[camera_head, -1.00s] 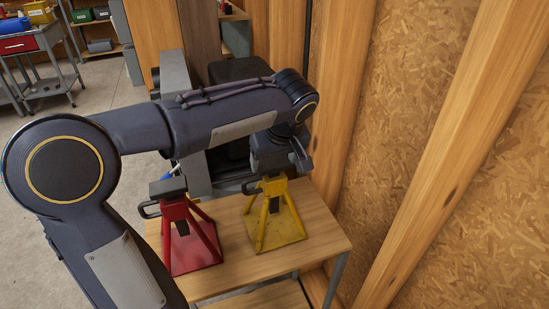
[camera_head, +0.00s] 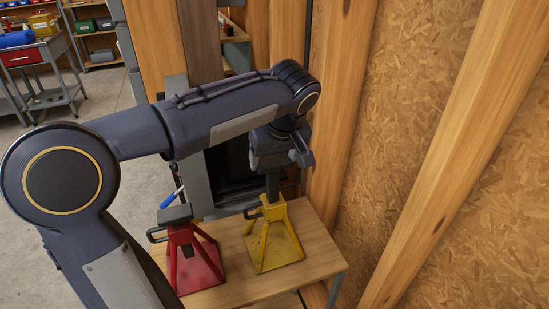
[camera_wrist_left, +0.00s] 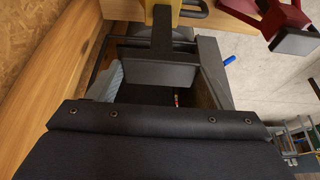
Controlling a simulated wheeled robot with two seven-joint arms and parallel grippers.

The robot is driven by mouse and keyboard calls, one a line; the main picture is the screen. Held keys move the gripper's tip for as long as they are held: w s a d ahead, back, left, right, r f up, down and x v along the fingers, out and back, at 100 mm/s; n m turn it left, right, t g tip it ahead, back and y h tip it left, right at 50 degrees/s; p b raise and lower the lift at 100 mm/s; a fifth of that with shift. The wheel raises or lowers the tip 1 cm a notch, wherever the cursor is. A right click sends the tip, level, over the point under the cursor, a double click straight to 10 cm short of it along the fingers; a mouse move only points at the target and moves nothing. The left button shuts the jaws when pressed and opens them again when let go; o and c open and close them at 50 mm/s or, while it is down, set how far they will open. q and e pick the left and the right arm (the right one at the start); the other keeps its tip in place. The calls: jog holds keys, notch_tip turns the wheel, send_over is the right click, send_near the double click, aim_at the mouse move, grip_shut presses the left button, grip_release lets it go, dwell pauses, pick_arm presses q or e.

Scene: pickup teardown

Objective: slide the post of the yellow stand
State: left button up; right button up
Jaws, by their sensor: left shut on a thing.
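The yellow stand (camera_head: 274,241) stands on the small wooden table, right of the red stand. Its dark post (camera_head: 272,187) sticks up well out of the yellow collar, upright. My left gripper (camera_head: 272,162) is above the stand, shut on the top of this post. In the left wrist view the post (camera_wrist_left: 161,35) runs from the yellow stand's collar (camera_wrist_left: 176,12) to a wide dark head (camera_wrist_left: 158,73). The fingertips are hard to make out there. My right gripper is not in view.
The red stand (camera_head: 190,257) is close by on the left of the wooden table (camera_head: 235,288). A blue-handled tool (camera_head: 174,197) shows behind it. Wooden studs and a chipboard wall (camera_head: 462,130) close off the right side. A grey cart (camera_head: 47,75) is far left.

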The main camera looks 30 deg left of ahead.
pick_arm(q)
jog(key=shift+r, duration=0.25)
jog(key=o, duration=1.3)
jog(key=shift+o, duration=0.4)
jog(key=v, duration=0.7)
jog(key=shift+s+d+r, duration=0.15)
jog(key=shift+d+r, duration=0.05)
jog(key=shift+r, duration=0.1)
